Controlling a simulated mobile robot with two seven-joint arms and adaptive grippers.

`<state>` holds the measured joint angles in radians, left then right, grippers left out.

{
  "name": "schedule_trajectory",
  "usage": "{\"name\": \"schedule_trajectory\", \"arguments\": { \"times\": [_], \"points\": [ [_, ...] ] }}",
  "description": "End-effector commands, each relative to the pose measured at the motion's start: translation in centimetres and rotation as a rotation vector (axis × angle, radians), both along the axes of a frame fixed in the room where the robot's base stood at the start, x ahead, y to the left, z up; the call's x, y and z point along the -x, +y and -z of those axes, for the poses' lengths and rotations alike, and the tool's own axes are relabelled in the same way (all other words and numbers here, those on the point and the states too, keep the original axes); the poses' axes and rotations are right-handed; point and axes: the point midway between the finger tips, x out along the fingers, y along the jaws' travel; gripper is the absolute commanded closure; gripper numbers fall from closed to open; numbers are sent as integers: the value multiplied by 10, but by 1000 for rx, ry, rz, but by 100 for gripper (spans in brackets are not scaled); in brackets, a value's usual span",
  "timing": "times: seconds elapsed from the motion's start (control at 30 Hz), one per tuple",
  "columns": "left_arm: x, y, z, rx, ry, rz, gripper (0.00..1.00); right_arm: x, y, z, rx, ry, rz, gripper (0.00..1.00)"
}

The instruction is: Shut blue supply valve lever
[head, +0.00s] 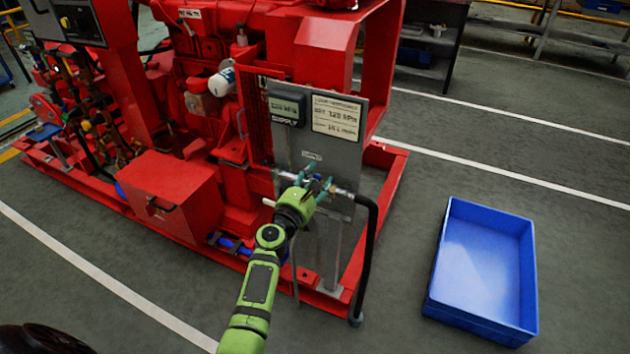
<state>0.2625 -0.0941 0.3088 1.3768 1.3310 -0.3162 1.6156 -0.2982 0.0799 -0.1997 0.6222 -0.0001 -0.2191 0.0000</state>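The grey supply panel (289,148) stands upright on the red pumpset, with a label, a small display and a pipe across its lower part. The valve is on that pipe. A small blue spot, which looks like the blue supply valve lever (317,177), shows at the fingertips; most of it is hidden, so its angle is unclear. My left gripper (314,181) is in front of the valve with its teal fingers apart, one on each side of the valve area. I cannot tell whether they touch the lever. My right gripper is not in view.
A black hose (371,250) drops from the pipe's right end to the floor. The red pumpset base frame (393,185) runs below the panel. An empty blue crate (480,270) lies on the floor at right, with clear floor around it.

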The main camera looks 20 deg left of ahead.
Motion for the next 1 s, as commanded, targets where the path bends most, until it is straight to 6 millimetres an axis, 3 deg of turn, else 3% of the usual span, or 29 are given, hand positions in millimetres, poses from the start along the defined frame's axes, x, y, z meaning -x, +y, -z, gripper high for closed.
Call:
{"name": "schedule_trajectory", "arguments": {
  "times": [0.37, 0.57, 0.8, 1.0],
  "points": [
    [7, 0, 4, -1, 6, 1, 46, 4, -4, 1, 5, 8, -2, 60],
    [38, 1, 4, -1, 7, 1, 46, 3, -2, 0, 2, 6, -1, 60],
    [89, 3, 4, -1, 7, 0, 46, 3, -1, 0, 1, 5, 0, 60],
    [114, 3, 3, 0, 5, 1, 46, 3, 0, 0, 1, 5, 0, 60]
  ]
}}
